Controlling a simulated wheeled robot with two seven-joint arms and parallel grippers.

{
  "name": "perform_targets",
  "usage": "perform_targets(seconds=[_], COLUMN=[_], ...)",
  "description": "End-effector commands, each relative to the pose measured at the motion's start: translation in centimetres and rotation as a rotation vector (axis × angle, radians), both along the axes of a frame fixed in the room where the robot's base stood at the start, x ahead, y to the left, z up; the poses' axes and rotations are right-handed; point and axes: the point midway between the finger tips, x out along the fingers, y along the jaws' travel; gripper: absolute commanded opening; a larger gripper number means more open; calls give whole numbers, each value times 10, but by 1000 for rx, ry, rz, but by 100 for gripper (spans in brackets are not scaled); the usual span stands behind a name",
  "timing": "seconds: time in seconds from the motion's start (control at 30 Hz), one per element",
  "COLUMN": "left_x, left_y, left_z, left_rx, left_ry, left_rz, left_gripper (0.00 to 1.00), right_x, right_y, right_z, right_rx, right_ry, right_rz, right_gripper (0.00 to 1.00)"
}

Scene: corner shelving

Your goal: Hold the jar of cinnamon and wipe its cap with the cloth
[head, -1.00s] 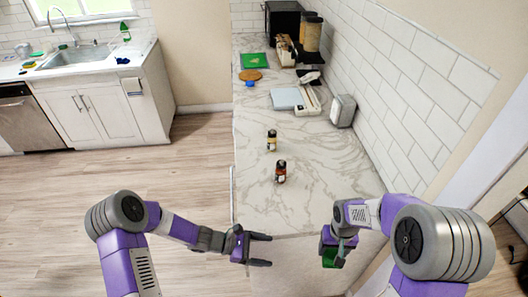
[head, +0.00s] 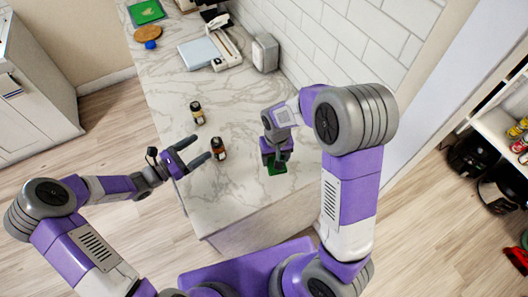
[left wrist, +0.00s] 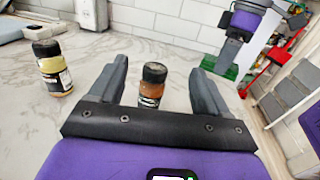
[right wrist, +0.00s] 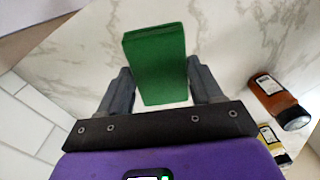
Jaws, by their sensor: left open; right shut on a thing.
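The jar of cinnamon (head: 218,148), reddish-brown with a black cap, stands upright on the marble counter; its label is too small to read. My left gripper (head: 203,148) is open, its fingertips close to the jar. In the left wrist view the jar (left wrist: 152,88) shows between the two fingers, a little beyond them; contact cannot be told. My right gripper (head: 276,160) is shut on the folded green cloth (right wrist: 157,62) and holds it near the counter's front right. The jar (right wrist: 278,102) also shows at the right of the right wrist view.
A second jar (head: 197,112), yellowish with a black cap, stands just behind the cinnamon. A pale blue board (head: 200,53) and a grey box-like object (head: 265,53) are farther back. The tiled wall (head: 345,45) borders the counter (head: 165,80) on the right. Counter space between cinnamon and cloth is clear.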

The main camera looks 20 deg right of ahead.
Motion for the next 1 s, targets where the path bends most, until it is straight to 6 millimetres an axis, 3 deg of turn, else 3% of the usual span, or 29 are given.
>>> perform_targets(seconds=[0.27,0.5,0.8,1.0], left_x=[0,0,0,-1], left_y=[0,0,0,-1], left_z=[0,0,0,-7], left_rx=[1,1,1,1], left_ry=[0,0,-1,3], left_rz=[-1,-2,-2,-2], left_gripper=[77,77,77,77], right_x=[62,100,112,112], right_y=[39,100,161,171], right_z=[41,91,136,143], right_rx=[-28,-18,4,7], right_ry=[-11,-18,-11,-7], right_rz=[-475,-926,-1258,-1312], right_gripper=[41,41,41,41])
